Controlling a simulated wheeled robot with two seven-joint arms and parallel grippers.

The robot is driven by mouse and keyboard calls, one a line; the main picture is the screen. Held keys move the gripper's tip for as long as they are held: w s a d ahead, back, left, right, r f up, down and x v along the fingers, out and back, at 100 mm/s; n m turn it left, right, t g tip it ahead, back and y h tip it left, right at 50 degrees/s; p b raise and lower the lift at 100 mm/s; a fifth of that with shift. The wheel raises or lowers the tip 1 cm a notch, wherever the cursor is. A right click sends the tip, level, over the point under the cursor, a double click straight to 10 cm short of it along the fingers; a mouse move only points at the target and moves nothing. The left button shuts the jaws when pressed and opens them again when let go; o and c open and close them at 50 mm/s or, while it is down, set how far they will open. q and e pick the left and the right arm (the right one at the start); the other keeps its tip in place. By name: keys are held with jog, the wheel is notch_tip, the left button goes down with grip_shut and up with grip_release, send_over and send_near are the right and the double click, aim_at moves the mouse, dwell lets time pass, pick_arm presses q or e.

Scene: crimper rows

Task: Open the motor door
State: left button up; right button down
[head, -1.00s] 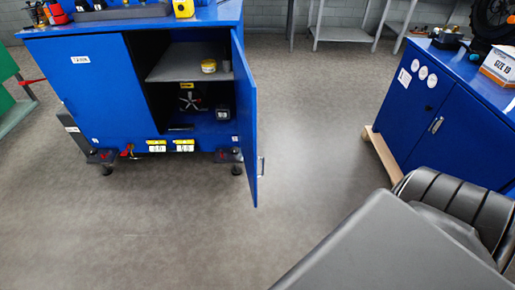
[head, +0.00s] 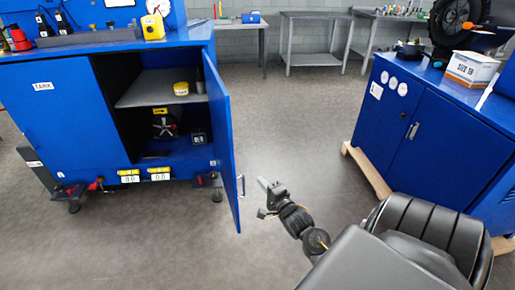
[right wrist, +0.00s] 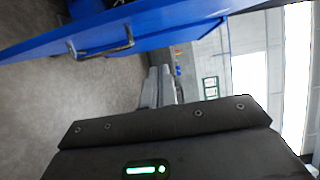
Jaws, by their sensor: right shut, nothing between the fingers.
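The blue cabinet (head: 215,50) on the left has its right-hand door (head: 224,150) standing wide open, swung out toward me. A metal bar handle (head: 241,186) is on this door; in the right wrist view the handle (right wrist: 105,45) is at the upper left. Inside the cabinet, a motor-like part with a fan (head: 164,125) sits below a grey shelf (head: 155,90). The left door (head: 58,115), labelled TANK, is closed. My right gripper (head: 267,189) is shut and empty, just right of the open door and apart from the handle. My left gripper is out of view.
A yellow tin (head: 181,88) stands on the shelf. Another blue cabinet (head: 440,130), closed, stands at the right on a wooden base (head: 366,172). Grey tables (head: 312,42) line the back wall. The floor between the cabinets is clear.

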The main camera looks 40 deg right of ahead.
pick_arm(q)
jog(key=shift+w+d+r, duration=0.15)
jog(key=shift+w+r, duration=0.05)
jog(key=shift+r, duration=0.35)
pick_arm(e)
jog(key=w+a, duration=0.2)
jog(key=w, duration=0.7)
jog(key=shift+w, duration=0.3)
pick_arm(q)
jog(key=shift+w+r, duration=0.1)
